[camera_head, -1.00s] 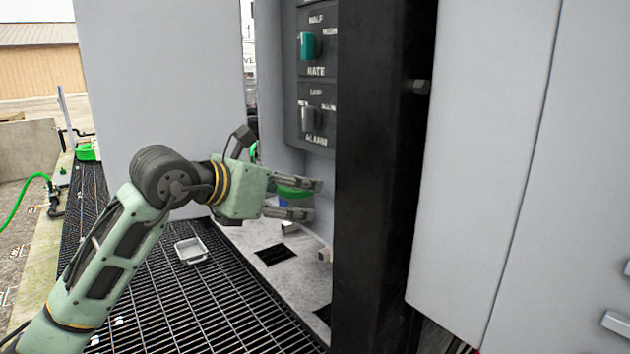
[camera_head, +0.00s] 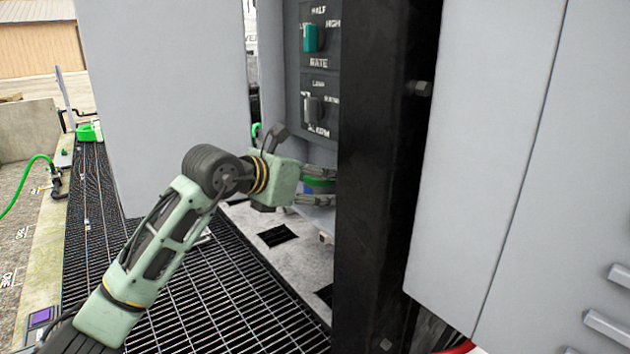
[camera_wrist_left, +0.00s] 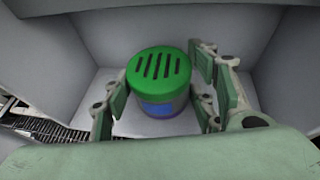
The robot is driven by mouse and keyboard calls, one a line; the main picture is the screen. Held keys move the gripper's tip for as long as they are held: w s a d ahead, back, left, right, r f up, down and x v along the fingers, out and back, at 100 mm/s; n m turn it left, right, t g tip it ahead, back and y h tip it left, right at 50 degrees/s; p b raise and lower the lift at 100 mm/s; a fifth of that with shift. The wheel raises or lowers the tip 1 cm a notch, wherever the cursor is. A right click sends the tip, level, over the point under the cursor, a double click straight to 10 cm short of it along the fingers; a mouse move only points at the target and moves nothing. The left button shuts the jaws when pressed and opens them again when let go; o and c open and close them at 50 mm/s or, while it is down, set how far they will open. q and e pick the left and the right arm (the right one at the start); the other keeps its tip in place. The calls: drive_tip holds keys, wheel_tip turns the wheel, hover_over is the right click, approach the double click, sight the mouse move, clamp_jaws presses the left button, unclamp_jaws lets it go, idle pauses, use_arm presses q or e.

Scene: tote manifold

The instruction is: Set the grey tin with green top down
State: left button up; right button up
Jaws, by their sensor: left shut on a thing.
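The grey tin with green top (camera_wrist_left: 158,82) stands out in the left wrist view, its slotted green lid up and a blue patch on its side. It sits between the fingers of my left gripper (camera_wrist_left: 160,100), which is shut on it. In the head view the tin (camera_head: 318,186) shows partly between the fingers of my left gripper (camera_head: 318,187), beside the dark post. The tin looks upright. I cannot tell whether its base touches the surface below. My right gripper is not in view.
A black post (camera_head: 385,180) stands just right of the gripper. A control panel with knobs (camera_head: 318,75) is above it. A pale ledge (camera_head: 250,220) with dark square openings lies below, next to black grating (camera_head: 220,290). Grey walls surround the tin in the wrist view.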

use_arm(q)
drive_tip(key=o, duration=1.2)
drive_tip(key=shift+d+f, duration=0.1)
drive_tip(key=shift+b+v, duration=1.8)
drive_tip(key=shift+v, duration=4.3)
